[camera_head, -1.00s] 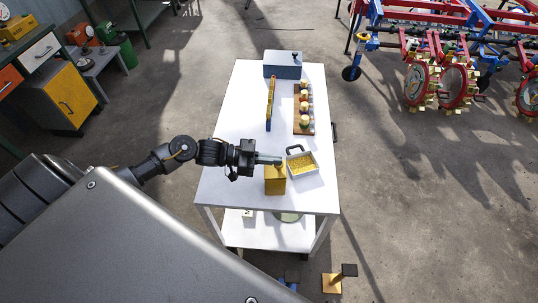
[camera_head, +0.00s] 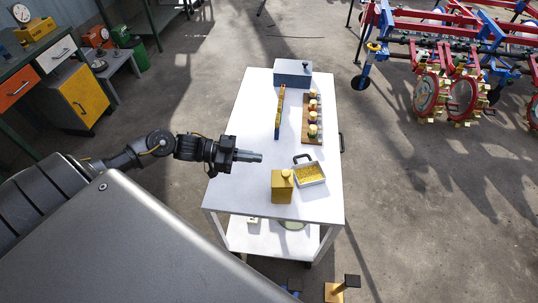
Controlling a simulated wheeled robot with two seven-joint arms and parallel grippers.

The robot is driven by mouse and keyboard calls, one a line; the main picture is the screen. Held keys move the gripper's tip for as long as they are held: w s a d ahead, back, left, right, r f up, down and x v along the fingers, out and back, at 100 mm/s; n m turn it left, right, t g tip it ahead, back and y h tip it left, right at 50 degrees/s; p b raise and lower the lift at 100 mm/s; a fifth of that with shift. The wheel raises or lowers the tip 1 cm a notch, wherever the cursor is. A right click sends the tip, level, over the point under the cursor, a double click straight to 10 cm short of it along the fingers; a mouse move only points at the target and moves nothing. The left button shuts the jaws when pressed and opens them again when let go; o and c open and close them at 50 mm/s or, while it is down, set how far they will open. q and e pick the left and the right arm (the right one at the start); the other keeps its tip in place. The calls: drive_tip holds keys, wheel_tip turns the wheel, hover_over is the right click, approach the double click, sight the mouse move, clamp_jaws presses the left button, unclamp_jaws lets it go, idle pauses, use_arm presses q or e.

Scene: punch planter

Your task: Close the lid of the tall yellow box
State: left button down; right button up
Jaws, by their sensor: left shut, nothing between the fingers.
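The tall yellow box (camera_head: 281,189) stands upright near the front of the white table. Its lid (camera_head: 281,178) appears to lie flat on top, with a small round knob (camera_head: 286,173) on it. My left gripper (camera_head: 256,157) is shut and empty. It is above the table, to the upper left of the box, and appears apart from it. My right gripper is not in view.
A white tray of yellow grains (camera_head: 309,173) with a dark handle sits right beside the box. Farther back on the table (camera_head: 240,190) are a wooden rack with several knobs (camera_head: 313,130), a narrow yellow-blue piece (camera_head: 279,112) and a blue-grey box (camera_head: 293,73).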

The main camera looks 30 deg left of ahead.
use_arm(q)
drive_tip(key=shift+v, duration=1)
drive_tip(key=p, duration=0.1)
hover_over(276, 178)
drive_tip(key=shift+s+a+f+m+t+h, duration=0.1)
drive_tip(key=shift+f+m+t+h, duration=0.2)
drive_tip(key=shift+f, duration=0.2)
wheel_tip(276, 178, down, 3)
drive_tip(key=shift+r, duration=0.1)
drive_tip(key=shift+f, duration=0.75)
